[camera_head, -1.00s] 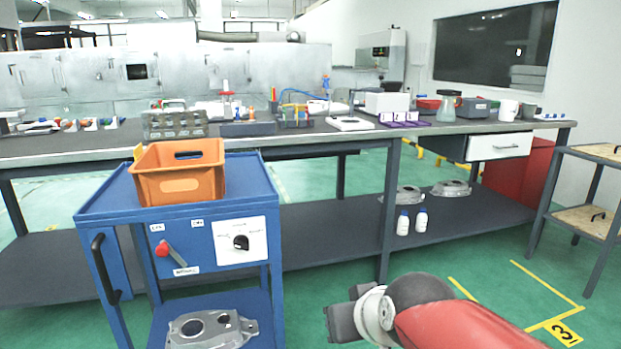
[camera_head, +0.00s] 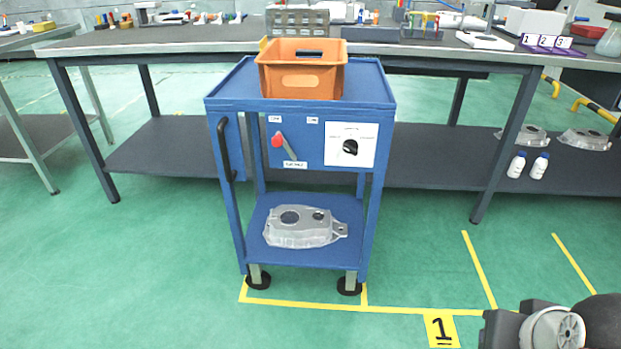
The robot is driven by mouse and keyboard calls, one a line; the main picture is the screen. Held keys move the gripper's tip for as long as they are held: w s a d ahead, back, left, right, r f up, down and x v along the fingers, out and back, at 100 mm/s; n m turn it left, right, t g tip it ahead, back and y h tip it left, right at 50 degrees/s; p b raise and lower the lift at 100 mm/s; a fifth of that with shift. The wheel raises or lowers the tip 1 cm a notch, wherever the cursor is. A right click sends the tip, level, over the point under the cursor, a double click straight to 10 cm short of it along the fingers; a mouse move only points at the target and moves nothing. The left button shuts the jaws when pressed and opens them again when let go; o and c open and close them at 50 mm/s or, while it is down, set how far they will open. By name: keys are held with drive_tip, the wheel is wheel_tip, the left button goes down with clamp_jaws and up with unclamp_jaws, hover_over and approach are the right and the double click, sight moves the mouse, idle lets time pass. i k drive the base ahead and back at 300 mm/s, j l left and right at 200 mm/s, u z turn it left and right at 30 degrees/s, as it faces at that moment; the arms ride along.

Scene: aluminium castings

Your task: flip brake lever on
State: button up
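The brake lever (camera_head: 286,148) is on the front panel of the blue cart (camera_head: 230,103). It has a red knob and a grey shaft. The knob end leans up and to the left, below the left of two small white labels, whose words are too small to read. Another label (camera_head: 295,165) sits under the lever. My gripper (camera_head: 493,326) is at the lower right of the view, low in front of the cart and well apart from the lever. Its dark fingers are partly cut off by the frame, and I cannot tell their opening.
A black rotary knob (camera_head: 350,147) on a white plate is right of the lever. An orange crate (camera_head: 301,82) stands on the cart top, and a casting (camera_head: 300,228) lies on its lower shelf. A long workbench (camera_head: 160,44) is behind. The green floor in front is clear.

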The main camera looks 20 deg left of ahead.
sight(278, 141)
drive_tip(key=u, duration=1.25)
drive_tip(key=i+j+u, duration=0.4)
drive_tip(key=k+j, duration=0.05)
